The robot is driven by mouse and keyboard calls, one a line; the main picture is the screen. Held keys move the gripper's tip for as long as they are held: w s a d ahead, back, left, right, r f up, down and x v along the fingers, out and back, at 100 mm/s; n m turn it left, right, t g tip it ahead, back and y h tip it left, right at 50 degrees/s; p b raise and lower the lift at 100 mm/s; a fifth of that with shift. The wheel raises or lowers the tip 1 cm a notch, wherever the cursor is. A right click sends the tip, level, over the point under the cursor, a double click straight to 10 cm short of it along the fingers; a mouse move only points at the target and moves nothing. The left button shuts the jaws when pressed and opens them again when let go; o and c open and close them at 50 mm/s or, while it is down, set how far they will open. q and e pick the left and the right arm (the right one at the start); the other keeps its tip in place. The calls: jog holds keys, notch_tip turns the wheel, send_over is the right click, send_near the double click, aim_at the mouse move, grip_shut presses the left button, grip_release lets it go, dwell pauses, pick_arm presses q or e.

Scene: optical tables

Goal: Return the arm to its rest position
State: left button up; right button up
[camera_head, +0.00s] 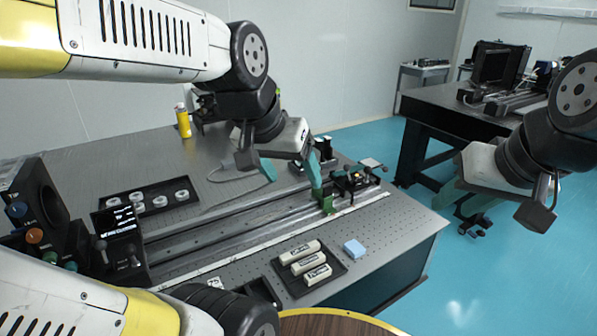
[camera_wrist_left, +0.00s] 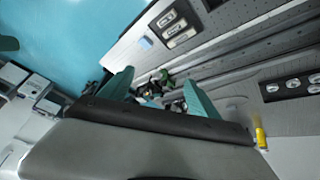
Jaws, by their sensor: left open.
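My left arm comes in from the upper left of the head view. Its left gripper (camera_head: 291,170) is open above the table's rail, with teal fingers pointing down. In the left wrist view the left gripper (camera_wrist_left: 157,77) shows two spread fingers with nothing between their tips; small dark optical mounts (camera_wrist_left: 163,86) lie beyond. In the head view, a green post mount (camera_head: 326,198) stands on the rail just below and right of the left fingers. My right gripper (camera_head: 500,198) hangs over the blue floor at the right. A dark, green-topped item (camera_head: 473,222) shows by its fingers; whether it is held is unclear.
The optical table (camera_head: 140,158) carries a black tray of rings (camera_head: 172,202), a tray of labelled blocks (camera_head: 310,286), a blue block (camera_head: 354,249) and a yellow bottle (camera_head: 183,122). Knobbed equipment (camera_head: 45,215) stands at left. A second table (camera_head: 435,105) is behind right.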

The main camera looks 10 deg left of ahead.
pick_arm(q)
jog(key=shift+s+a+r+n+t, duration=0.1)
jog(key=shift+s+a+n+t, duration=0.1)
jog(key=shift+s, duration=0.45)
jog(key=shift+s+a+r+n+t, duration=0.1)
jog(key=shift+s+n+t, duration=0.1)
jog(key=shift+s, duration=0.4)
pick_arm(e)
jog(key=shift+o, duration=0.2)
